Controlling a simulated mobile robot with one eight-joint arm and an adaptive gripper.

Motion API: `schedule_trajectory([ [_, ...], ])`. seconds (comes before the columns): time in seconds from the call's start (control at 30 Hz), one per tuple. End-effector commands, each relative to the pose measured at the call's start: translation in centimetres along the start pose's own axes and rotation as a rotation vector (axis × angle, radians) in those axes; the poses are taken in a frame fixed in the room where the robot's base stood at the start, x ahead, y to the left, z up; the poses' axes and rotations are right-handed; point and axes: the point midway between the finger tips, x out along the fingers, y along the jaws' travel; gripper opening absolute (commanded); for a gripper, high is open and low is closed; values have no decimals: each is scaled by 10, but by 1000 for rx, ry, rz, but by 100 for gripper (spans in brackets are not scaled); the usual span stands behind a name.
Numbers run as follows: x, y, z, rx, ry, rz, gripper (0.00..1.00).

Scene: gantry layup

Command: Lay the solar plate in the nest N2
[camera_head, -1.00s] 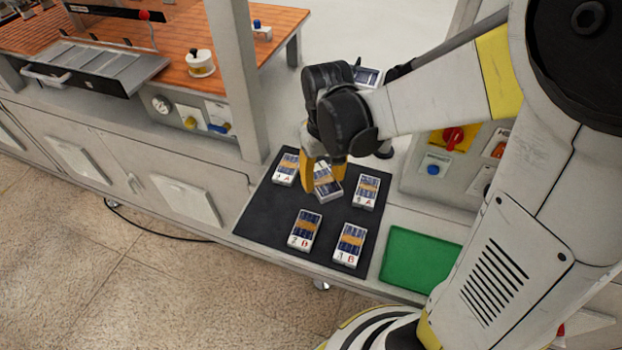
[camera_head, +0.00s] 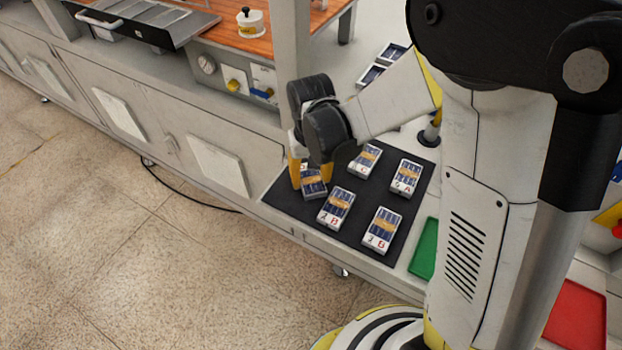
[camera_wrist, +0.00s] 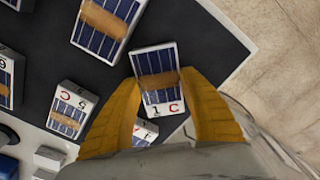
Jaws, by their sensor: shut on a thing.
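My gripper (camera_head: 311,178) has its yellow fingers shut on a solar plate (camera_head: 313,188), blue cells with an orange band and white edges. In the wrist view, my gripper (camera_wrist: 160,82) has one finger on each side of this solar plate (camera_wrist: 157,66), whose near edge reads "1 C". It is over the left part of a black mat (camera_head: 285,198). Another white-edged plate (camera_wrist: 145,131) shows partly beneath it; whether they touch I cannot tell. I cannot make out a nest marked N2.
Other plates lie on the mat: one behind (camera_head: 365,160), one at right (camera_head: 405,177), and two in front (camera_head: 336,207) (camera_head: 382,230). A green tray (camera_head: 424,250) and red tray (camera_head: 577,318) are at right. Dark panels (camera_head: 390,53) stand behind my arm.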

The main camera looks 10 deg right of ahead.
Motion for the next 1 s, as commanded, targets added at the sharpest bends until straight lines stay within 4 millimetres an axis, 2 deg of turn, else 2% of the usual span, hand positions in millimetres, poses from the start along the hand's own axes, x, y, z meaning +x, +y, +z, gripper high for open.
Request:
schedule_trajectory([
  [0.3,3,0,0,0,0,0,10],
  [0.33,3,0,0,0,0,0,55],
  [0.37,2,0,0,0,0,0,64],
  [0.4,2,0,0,0,0,0,69],
  [0.77,-3,0,0,0,0,0,69],
  [0.87,-17,0,0,0,0,0,69],
  [1.0,-49,0,0,0,0,0,69],
])
